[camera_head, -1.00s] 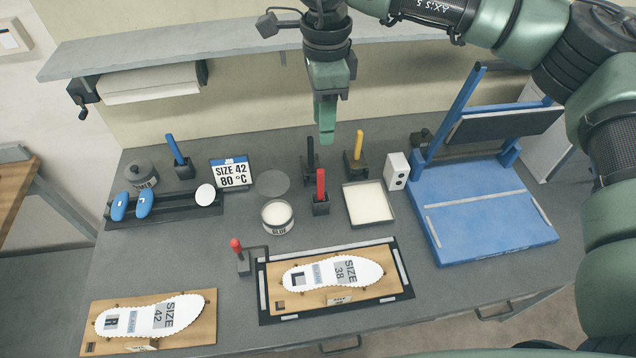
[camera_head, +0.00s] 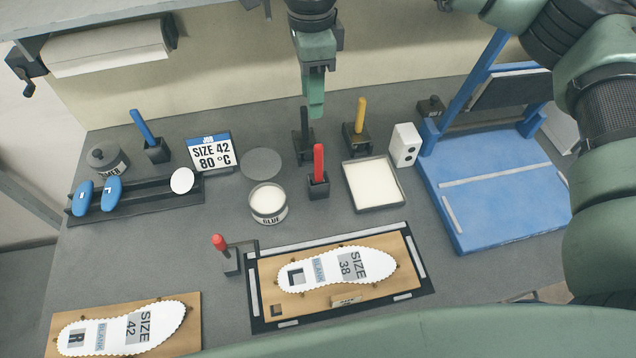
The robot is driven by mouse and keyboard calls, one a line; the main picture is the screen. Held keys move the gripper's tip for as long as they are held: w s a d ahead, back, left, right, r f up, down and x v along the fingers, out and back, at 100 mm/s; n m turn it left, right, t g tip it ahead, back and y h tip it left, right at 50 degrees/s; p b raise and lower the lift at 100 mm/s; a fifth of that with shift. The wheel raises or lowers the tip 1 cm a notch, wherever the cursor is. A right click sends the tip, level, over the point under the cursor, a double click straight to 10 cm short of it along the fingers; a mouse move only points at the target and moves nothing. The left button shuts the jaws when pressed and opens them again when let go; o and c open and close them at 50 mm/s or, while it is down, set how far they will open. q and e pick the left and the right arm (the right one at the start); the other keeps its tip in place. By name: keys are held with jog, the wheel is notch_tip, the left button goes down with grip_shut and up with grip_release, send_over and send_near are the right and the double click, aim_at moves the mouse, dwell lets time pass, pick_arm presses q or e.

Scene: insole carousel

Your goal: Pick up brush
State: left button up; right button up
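Several handles stand upright in small dark holders: a red one (camera_head: 319,163) near the middle, a yellow one (camera_head: 360,112), a black one (camera_head: 304,122) and a blue one (camera_head: 143,127). Their lower ends are hidden in the holders, so I cannot tell which is the brush. My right gripper (camera_head: 316,108) points down near the top of the black handle, above and behind the red one in the picture. It shows edge-on with its fingers overlapping, so its opening is unclear. It holds nothing that I can see. My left gripper is out of view.
An open glue tin (camera_head: 268,211) stands left of the red handle, a shallow white-filled tray (camera_head: 373,186) right. The blue press (camera_head: 495,190) fills the right. Insole blanks lie on boards in front: size 38 (camera_head: 335,267) and size 42 (camera_head: 110,328). A red-knobbed clamp (camera_head: 226,252) stands nearby.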

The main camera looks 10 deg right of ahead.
notch_tip(320, 180, down, 12)
jog(key=b, duration=1)
jog(key=p, duration=0.3)
send_over(318, 180)
jog(key=f, duration=0.6)
jog(key=shift+w+d+f, duration=0.15)
jog(key=shift+w+f, duration=0.1)
jog(key=shift+w, duration=0.1)
jog(key=shift+f, duration=0.45)
grip_shut()
